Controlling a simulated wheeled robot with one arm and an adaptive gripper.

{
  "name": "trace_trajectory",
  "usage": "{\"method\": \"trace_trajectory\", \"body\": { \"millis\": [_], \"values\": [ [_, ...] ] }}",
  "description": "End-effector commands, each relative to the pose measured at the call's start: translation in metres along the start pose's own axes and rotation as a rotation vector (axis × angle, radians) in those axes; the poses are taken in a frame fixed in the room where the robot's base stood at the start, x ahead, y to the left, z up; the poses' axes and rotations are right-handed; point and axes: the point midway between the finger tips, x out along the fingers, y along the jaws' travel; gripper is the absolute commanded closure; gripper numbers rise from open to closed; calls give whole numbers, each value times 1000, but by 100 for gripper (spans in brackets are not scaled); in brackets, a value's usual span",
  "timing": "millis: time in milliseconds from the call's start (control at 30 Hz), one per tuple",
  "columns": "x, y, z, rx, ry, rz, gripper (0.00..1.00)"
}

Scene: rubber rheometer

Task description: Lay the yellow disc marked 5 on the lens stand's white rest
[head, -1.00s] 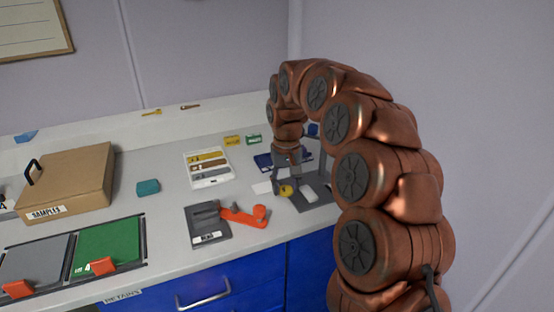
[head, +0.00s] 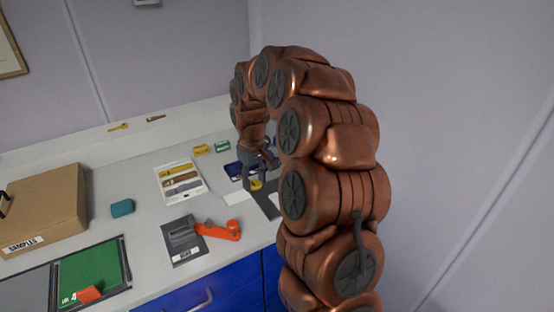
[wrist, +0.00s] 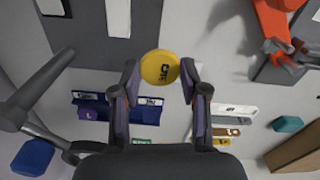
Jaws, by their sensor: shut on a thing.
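My gripper (wrist: 160,76) is shut on the yellow disc (wrist: 159,67), whose face with a dark 5 shows between the fingertips in the wrist view. In the head view my gripper (head: 256,179) holds the disc (head: 256,186) low over the counter, beside the lens stand's dark grey base (head: 268,206). In the wrist view the base (wrist: 92,45) lies left of the disc and bears a white piece (wrist: 118,18), which looks like the rest, apart from the disc. My arm hides much of the stand in the head view.
A dark post (wrist: 38,90) rises at left in the wrist view. A blue holder (wrist: 120,106) lies close to my fingers. An orange-handled device (head: 184,240), a sample tray (head: 180,182) and a cardboard box (head: 45,210) stand left in the head view.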

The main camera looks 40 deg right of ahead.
Motion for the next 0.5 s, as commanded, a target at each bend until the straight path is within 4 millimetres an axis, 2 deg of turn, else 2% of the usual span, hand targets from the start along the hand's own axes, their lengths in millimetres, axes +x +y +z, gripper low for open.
{"method": "trace_trajectory", "body": {
  "millis": [33, 200, 500],
  "values": [
    [-13, 13, 11, 1, -2, -1, 75],
    [-18, 39, 34, -18, -1, -3, 75],
    [-17, 51, 45, -29, 0, -4, 75]
  ]
}}
